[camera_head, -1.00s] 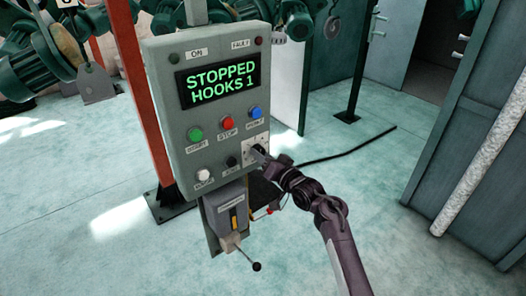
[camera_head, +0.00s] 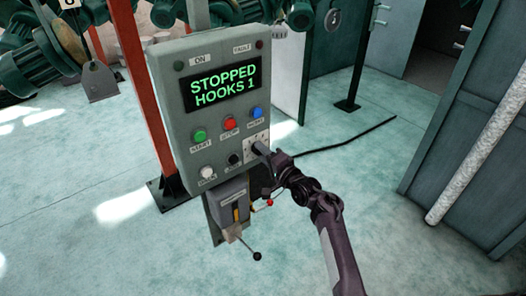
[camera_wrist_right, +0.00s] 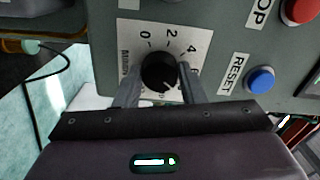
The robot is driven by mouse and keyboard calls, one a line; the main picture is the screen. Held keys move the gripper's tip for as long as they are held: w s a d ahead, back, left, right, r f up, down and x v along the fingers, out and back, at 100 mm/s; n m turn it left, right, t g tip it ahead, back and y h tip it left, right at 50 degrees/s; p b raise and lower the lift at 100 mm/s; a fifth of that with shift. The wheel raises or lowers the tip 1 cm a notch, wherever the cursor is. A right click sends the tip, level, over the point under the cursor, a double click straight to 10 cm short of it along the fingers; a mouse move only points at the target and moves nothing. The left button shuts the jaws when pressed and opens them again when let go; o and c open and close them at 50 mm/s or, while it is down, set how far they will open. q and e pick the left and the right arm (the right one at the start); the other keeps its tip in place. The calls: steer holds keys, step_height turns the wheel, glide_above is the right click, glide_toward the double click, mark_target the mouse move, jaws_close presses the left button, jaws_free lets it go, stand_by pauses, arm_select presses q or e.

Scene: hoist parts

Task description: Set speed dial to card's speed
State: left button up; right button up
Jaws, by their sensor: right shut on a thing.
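The speed dial is a black round knob (camera_wrist_right: 159,73) on a white plate marked 0, 2, 4 and further marks that are partly hidden. The plate (camera_head: 257,141) shows at the lower right of the grey control panel (camera_head: 177,100) in the head view. My right gripper (camera_wrist_right: 158,88) is shut on the knob, one finger on each side. In the head view my right gripper (camera_head: 268,155) reaches the dial from the lower right and hides most of it. The knob's pointer setting is not clear. The display (camera_head: 222,86) reads STOPPED HOOKS 1. No speed card is readable. My left gripper is out of view.
Green (camera_head: 199,135), red (camera_head: 230,123) and blue (camera_head: 256,113) buttons sit above the dial. White and black buttons are to its left. A lever box (camera_head: 230,209) hangs below the panel. A red post (camera_head: 142,90) stands behind it.

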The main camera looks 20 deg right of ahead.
steer(key=shift+d+r, duration=0.1)
stand_by(0.5)
steer(key=o, duration=1)
steer(key=b+v, duration=0.2)
steer(key=v, duration=0.5)
steer(key=shift+s, duration=0.35)
steer(key=shift+d, duration=0.15)
